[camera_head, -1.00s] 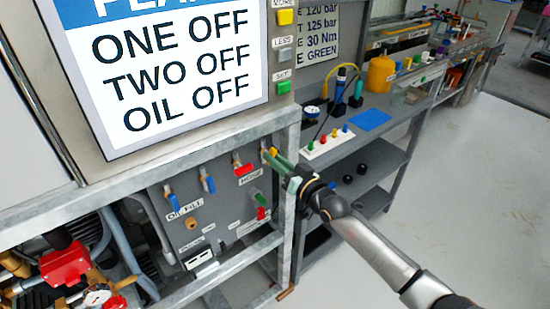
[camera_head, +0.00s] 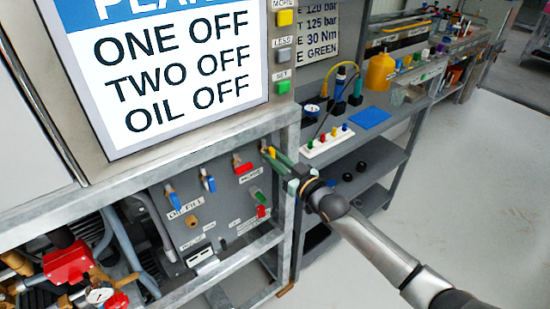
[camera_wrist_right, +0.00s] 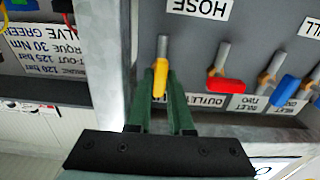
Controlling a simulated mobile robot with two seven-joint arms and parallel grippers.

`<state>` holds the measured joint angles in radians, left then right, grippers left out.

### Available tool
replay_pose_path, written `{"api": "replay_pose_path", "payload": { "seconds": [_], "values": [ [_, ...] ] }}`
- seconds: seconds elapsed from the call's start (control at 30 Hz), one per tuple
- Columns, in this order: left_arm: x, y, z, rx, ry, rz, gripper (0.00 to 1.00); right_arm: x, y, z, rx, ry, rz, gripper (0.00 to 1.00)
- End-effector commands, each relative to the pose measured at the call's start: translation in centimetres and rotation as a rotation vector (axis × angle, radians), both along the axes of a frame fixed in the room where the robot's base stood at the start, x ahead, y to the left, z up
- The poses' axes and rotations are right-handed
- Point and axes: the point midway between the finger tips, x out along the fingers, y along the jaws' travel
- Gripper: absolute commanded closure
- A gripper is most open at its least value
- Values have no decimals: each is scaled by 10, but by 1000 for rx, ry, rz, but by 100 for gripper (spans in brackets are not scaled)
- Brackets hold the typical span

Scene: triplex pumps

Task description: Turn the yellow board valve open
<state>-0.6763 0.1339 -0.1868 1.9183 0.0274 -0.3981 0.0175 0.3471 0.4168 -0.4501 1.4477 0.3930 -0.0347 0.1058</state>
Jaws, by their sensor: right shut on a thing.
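The yellow board valve (camera_head: 271,151) sits at the upper right of the grey valve board, close to the frame post. In the wrist view, which shows the board upside down, its yellow handle (camera_wrist_right: 160,76) lies between the two green fingers of my right gripper (camera_wrist_right: 160,92), along their direction. My right gripper (camera_head: 277,158) is shut on this handle. The fingers hide part of the valve in the head view. My left gripper is not in view.
A red-handled valve (camera_head: 243,167) and two blue-handled valves (camera_head: 208,181) sit left on the same board. A galvanized frame post (camera_head: 287,235) stands close to the right.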

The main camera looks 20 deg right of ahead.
Motion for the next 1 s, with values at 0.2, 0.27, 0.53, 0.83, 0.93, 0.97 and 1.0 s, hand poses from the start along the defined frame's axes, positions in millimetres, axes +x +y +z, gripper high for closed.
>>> {"api": "replay_pose_path", "payload": {
  "seconds": [0.2,0.27,0.53,0.83,0.93,0.97,1.0],
  "values": [
    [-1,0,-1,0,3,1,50,0,0,0,-5,-1,0,73],
    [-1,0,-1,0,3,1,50,0,0,0,-4,-1,0,67],
    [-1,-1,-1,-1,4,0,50,0,0,0,-1,0,0,51],
    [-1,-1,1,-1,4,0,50,-12,-4,-1,-2,2,0,51],
    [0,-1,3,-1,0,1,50,-27,-10,0,-3,1,0,51],
    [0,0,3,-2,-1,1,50,-32,-11,-1,-3,2,0,51],
    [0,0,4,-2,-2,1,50,-39,-14,-1,-3,2,0,51]
  ]
}}
